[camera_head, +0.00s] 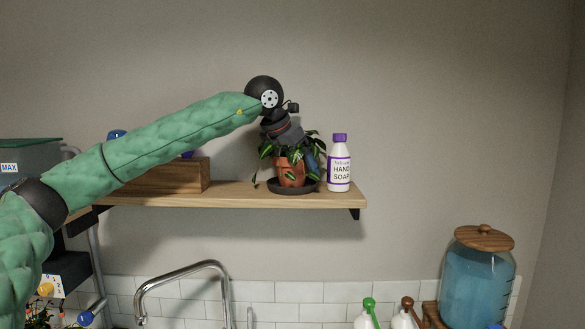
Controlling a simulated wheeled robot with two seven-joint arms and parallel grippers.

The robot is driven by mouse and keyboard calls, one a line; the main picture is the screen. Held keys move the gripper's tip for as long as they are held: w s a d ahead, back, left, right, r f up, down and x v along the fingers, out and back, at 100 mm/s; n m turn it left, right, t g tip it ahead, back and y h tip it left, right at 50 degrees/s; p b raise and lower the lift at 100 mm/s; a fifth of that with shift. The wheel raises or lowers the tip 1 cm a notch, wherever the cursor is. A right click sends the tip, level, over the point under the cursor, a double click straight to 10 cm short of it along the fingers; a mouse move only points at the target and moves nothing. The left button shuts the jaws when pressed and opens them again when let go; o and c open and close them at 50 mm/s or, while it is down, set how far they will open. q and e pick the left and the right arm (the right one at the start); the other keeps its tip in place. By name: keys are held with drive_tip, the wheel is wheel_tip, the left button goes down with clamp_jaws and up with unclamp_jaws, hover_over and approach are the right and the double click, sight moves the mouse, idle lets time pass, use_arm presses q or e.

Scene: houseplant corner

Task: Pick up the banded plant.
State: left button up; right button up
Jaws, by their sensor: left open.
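The plant (291,172) stands in a terracotta pot on a dark saucer (293,188) on the wooden wall shelf. Its dark green leaves have pale stripes and hang over the pot rim. My left arm in its green sleeve reaches in from the left. My left gripper (287,139) points down right above the plant, its lower end among the leaves. The leaves hide its fingertips, so I cannot see whether they touch the pot. It is open. My right gripper is not in view.
A white hand soap bottle (339,165) with a purple cap stands just right of the plant. A wooden box (184,177) is to the left on the shelf (236,195). Below are a curved faucet (186,268), a large blue jar (478,280) and several bottles.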

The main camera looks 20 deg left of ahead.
use_arm(q)
drive_tip(key=shift+w, duration=0.1)
drive_tip(key=shift+c, duration=0.9)
drive_tip(key=c, duration=0.7)
drive_tip(key=shift+c, duration=1.1)
drive_tip(key=shift+r, duration=0.15)
